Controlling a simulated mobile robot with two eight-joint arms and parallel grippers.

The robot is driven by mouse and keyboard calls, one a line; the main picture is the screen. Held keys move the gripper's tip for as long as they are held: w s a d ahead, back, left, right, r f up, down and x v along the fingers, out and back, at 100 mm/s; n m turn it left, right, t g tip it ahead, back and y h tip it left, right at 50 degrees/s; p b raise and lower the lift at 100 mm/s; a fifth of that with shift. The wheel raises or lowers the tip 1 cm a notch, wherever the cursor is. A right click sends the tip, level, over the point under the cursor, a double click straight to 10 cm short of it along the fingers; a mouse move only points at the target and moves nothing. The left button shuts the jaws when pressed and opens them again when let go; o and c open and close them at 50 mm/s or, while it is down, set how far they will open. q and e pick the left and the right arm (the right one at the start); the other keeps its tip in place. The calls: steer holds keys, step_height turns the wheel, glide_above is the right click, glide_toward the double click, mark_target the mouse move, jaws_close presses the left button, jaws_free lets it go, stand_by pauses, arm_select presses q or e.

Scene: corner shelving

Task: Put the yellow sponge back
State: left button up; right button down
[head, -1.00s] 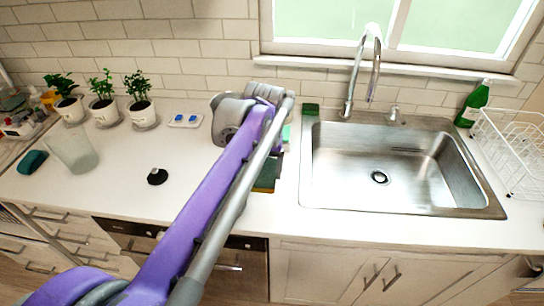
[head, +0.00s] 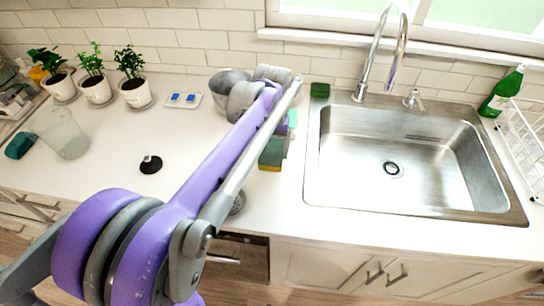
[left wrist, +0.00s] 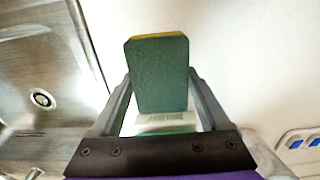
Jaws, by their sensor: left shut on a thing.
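The yellow sponge, with a green face, shows in the head view (head: 271,155) left of the sink, green side up with a thin yellow edge at its lower side. In the left wrist view the sponge (left wrist: 158,75) stands between the fingers, its green face to the camera and yellow along the top edge. My left gripper (left wrist: 160,95) is shut on it. In the head view the arm partly hides this gripper. A white lettered piece (left wrist: 167,122) shows below the sponge; I cannot tell what it belongs to. My right gripper is not in view.
A steel sink (head: 318,190) with a tall faucet (head: 375,55) lies right of the sponge. A small green sponge (head: 319,90) sits at its back left corner. A grey pot (head: 228,85) stands behind my arm. A glass (head: 64,135) and black stopper (head: 150,164) are left; counter between is clear.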

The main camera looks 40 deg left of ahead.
mark_target(272, 157)
arm_select(q)
steer(key=shift+f, duration=1.65)
steer(key=shift+f, duration=0.15)
steer(key=o, duration=1.2)
steer(key=shift+c, duration=0.2)
step_height(272, 157, up, 12)
steer(key=shift+r+p, duration=0.2)
steer(key=shift+p, duration=0.2)
